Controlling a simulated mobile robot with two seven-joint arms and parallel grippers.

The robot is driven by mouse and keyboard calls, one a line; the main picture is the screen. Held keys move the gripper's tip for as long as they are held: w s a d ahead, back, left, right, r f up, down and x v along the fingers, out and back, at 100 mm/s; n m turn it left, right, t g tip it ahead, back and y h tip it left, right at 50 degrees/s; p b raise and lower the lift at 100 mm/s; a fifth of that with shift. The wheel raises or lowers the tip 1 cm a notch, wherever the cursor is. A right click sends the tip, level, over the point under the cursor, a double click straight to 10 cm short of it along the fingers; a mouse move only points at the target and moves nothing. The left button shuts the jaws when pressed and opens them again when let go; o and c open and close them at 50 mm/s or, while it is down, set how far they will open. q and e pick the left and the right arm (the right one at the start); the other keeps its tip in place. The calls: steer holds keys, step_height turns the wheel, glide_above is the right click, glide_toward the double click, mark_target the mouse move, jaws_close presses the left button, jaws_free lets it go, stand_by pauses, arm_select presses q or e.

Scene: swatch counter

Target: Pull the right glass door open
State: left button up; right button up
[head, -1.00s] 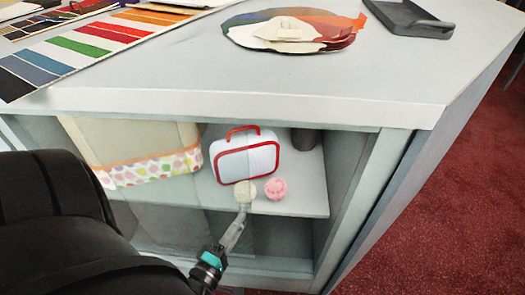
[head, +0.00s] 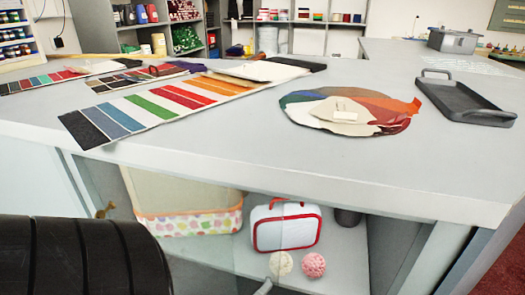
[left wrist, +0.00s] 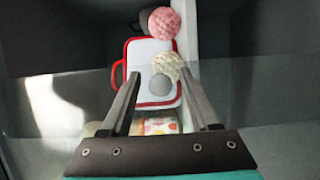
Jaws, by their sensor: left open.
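A clear glass pane (left wrist: 60,105) crosses the cabinet front below the counter. Its edge seems to run vertically over the white, red-trimmed case (head: 268,228) in the head view. I cannot tell where the right glass door begins or how far it is open. A small grey round shape (left wrist: 160,87), possibly a door knob, shows between the fingers of my left gripper (left wrist: 151,76) in the left wrist view. That gripper is open, its fingers apart, facing the cabinet. In the head view only a bit of it shows at the bottom edge. My right gripper is not in view.
A cream ball (head: 281,263) and a pink ball (head: 313,265) lie on the shelf near the case. A patterned fabric bin (head: 190,222) stands left of it. The counter top (head: 330,165) overhangs the cabinet, bearing swatches (head: 165,102) and a dark tray (head: 466,96).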

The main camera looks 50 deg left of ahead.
arm_select(q)
steer(key=shift+s, duration=0.1)
steer(key=shift+s, duration=0.25)
steer(key=p+v, duration=0.2)
steer(key=v, duration=1.2)
steer(key=shift+s, duration=0.3)
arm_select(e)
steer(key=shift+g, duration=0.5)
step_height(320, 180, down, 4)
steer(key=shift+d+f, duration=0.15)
arm_select(q)
steer(key=shift+w, duration=0.1)
